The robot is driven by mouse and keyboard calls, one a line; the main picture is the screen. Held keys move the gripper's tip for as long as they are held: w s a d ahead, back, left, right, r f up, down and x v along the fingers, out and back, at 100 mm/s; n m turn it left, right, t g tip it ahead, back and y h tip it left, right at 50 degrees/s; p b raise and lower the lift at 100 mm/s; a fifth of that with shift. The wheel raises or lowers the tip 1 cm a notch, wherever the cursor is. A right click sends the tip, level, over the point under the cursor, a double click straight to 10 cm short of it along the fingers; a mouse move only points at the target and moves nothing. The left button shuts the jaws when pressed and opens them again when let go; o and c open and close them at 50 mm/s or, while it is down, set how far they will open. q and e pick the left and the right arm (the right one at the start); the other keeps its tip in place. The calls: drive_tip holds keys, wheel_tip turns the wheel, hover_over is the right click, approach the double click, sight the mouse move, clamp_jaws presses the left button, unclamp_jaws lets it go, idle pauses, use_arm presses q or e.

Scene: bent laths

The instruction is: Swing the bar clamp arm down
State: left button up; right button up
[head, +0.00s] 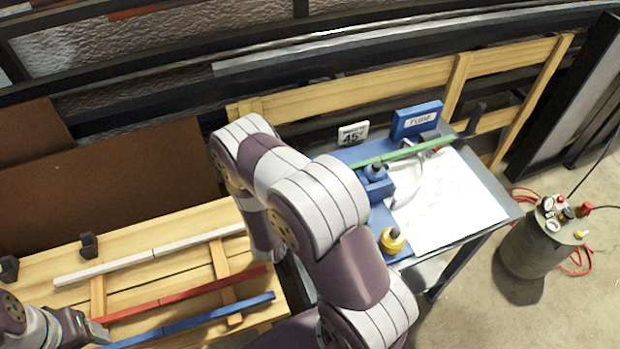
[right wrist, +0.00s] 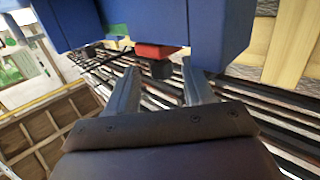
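In the head view a green lath (head: 405,151) lies across a blue fixture (head: 377,186) on the work table. A small red part (head: 437,150) shows beside the lath; I cannot tell which part is the bar clamp arm. In the right wrist view my right gripper (right wrist: 158,78) is open. My right arm hides this gripper in the head view. My left gripper (head: 97,332) is near the left ends of the red and blue laths.
A white lath (head: 150,254), a red lath (head: 190,292) and a blue lath (head: 200,318) lie on a wooden rack at the left. A yellow knob (head: 392,240) and paper sheet (head: 450,205) are on the table. A grey tank (head: 540,245) stands right.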

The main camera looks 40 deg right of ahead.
drive_tip(key=shift+a, duration=0.1)
drive_tip(key=v, duration=0.7)
drive_tip(key=shift+s+a, duration=0.15)
